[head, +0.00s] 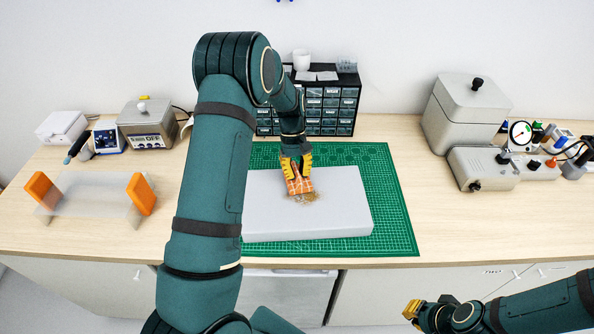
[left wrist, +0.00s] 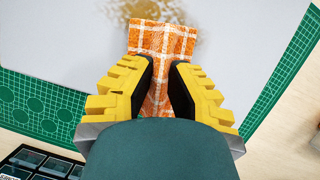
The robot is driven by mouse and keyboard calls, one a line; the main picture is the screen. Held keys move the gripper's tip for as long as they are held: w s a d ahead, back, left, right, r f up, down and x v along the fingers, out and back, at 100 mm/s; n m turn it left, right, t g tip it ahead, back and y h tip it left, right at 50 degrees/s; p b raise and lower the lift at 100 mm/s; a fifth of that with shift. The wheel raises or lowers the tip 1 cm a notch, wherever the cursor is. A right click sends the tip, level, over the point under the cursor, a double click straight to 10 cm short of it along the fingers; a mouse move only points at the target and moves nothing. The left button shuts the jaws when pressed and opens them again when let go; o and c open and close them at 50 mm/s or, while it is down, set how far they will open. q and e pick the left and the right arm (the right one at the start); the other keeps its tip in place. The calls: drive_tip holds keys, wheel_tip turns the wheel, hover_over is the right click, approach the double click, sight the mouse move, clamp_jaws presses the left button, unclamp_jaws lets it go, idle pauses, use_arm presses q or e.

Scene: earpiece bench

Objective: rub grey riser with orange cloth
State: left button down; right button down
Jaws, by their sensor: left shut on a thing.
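The grey riser (head: 335,218) is a flat block lying on a green cutting mat. My left gripper (head: 297,174) is over the riser, shut on the orange cloth (head: 299,186), which has a white check. The cloth is at the riser's top, by a brownish speckled patch (head: 308,197). In the left wrist view the cloth (left wrist: 160,42) hangs between the yellow fingers, and the brown patch (left wrist: 130,12) shows beside and beyond it on the riser (left wrist: 70,40). I cannot tell whether the cloth presses on the surface. My right gripper (head: 412,308) is low in front of the bench, its jaws unclear.
The green mat (head: 400,215) has bare room right of the riser. A drawer cabinet (head: 335,105) stands behind. A clear stand with orange ends (head: 90,195) is at left. Grey instruments (head: 480,165) are at right. The bench between mat and instruments is free.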

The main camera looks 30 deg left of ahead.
sight(302, 216)
use_arm(q)
drive_tip(key=shift+f+b, duration=0.35)
drive_tip(key=shift+f, duration=0.3)
drive_tip(key=shift+s, duration=0.1)
drive_tip(key=shift+s+d+r+p, duration=0.15)
drive_tip(key=shift+s+d+p, duration=0.15)
drive_tip(key=shift+s+d, duration=0.65)
drive_tip(key=shift+s+d+f+p, duration=0.1)
drive_tip(key=shift+s+d, duration=0.55)
drive_tip(key=shift+s, duration=0.4)
drive_tip(key=shift+s+d+f+p, duration=0.15)
drive_tip(key=shift+s+d, duration=0.5)
drive_tip(key=shift+s, duration=0.35)
drive_tip(key=shift+s+d+r+p, duration=0.1)
drive_tip(key=shift+s+d, duration=0.55)
drive_tip(key=shift+s, duration=0.4)
drive_tip(key=shift+w+d, duration=0.1)
drive_tip(key=shift+d, duration=0.05)
